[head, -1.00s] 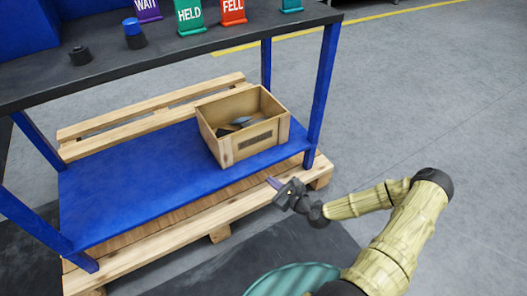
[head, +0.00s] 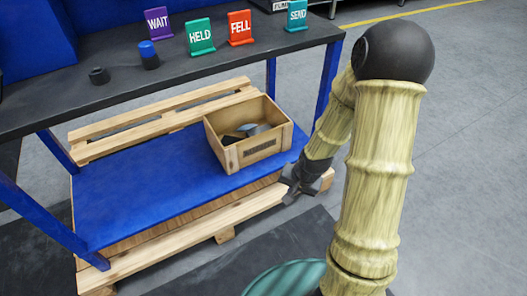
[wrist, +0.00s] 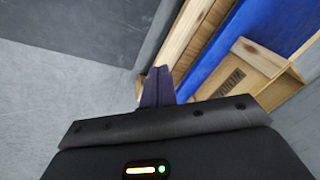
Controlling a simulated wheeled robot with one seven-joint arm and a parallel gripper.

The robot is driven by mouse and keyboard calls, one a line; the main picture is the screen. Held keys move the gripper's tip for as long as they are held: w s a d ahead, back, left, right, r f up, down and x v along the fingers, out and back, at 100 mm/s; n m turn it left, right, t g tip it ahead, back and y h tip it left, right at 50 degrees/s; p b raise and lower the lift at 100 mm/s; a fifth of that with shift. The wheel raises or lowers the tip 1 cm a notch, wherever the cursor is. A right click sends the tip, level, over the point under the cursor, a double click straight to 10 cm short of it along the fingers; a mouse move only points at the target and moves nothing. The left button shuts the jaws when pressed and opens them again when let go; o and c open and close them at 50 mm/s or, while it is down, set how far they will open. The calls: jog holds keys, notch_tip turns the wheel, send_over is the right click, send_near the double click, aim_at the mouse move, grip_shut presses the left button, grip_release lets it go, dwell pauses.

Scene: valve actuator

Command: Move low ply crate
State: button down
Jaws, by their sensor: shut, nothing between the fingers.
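The low ply crate (head: 262,150) is a light wooden open-topped box with a dark label on its front. It sits on the blue lower shelf (head: 140,190) of the bench, near the shelf's right end, with some dark and grey items inside. In the wrist view the crate (wrist: 240,72) is at the right. My gripper (head: 291,190) is in front of the shelf's right end, just below and right of the crate and apart from it. In the wrist view its two dark fingers (wrist: 157,85) are together and empty.
A wooden pallet (head: 180,240) lies under and around the shelf. Blue legs (head: 326,80) frame the shelf. The dark bench top (head: 120,95) above carries WAIT, HELD, FELL and SEND signs and small dark parts. Grey floor (head: 465,170) is open to the right.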

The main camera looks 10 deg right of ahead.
jog(key=s+a+r+n+p, duration=0.1)
jog(key=s+r+n, duration=0.2)
jog(key=r, duration=0.5)
jog(key=s+a+r+n+h+p, duration=0.1)
jog(key=s+r+n+p, duration=0.1)
jog(key=s+r, duration=0.3)
notch_tip(320, 180, up, 4)
jog(key=shift+a+f+n, duration=0.1)
jog(key=shift+a+n, duration=0.15)
jog(key=shift+n, duration=0.35)
jog(key=shift+w+a, duration=0.15)
